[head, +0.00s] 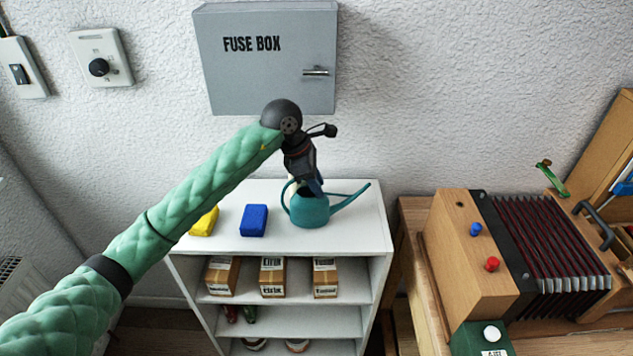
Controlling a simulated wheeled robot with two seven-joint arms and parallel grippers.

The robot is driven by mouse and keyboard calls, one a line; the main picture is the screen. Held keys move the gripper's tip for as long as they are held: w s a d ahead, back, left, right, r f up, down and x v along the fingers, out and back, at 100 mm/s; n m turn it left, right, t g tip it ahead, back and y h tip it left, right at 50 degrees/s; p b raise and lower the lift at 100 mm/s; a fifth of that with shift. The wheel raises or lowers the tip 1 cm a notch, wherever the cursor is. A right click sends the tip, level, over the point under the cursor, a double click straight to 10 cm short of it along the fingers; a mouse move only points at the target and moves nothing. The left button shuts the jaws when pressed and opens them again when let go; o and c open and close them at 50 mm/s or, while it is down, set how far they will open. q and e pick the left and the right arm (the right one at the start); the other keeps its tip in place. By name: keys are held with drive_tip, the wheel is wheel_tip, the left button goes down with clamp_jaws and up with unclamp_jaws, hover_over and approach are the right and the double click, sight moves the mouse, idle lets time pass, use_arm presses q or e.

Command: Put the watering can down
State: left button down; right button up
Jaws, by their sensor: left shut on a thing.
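The teal watering can (310,212) is upright at the top of the white shelf unit (352,237), with its spout pointing right. Its base appears at the shelf's top surface, but I cannot tell whether it touches. My left gripper (311,185) comes down from above and is shut on the watering can near its top. The gripper hides part of the can's top and handle. My right gripper is not in view.
A blue block (253,220) and a yellow block (204,222) lie left of the can. A grey fuse box (266,60) hangs on the wall behind. A wooden bellows device (470,260) stands right.

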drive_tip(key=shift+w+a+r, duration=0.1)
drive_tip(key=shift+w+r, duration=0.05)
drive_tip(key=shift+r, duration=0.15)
use_arm(q)
drive_tip(key=c, duration=1.1)
unclamp_jaws()
drive_tip(key=shift+o, duration=0.7)
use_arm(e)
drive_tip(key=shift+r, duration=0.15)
use_arm(q)
drive_tip(key=shift+a+r, duration=0.1)
drive_tip(key=shift+r, duration=0.05)
drive_tip(key=shift+a+r, duration=0.1)
drive_tip(key=shift+r, duration=0.15)
drive_tip(key=b+v, duration=0.2)
drive_tip(key=v, duration=0.1)
drive_tip(key=shift+a, duration=0.1)
drive_tip(key=b+v, duration=0.2)
drive_tip(key=v, duration=0.6)
drive_tip(key=shift+b, duration=0.3)
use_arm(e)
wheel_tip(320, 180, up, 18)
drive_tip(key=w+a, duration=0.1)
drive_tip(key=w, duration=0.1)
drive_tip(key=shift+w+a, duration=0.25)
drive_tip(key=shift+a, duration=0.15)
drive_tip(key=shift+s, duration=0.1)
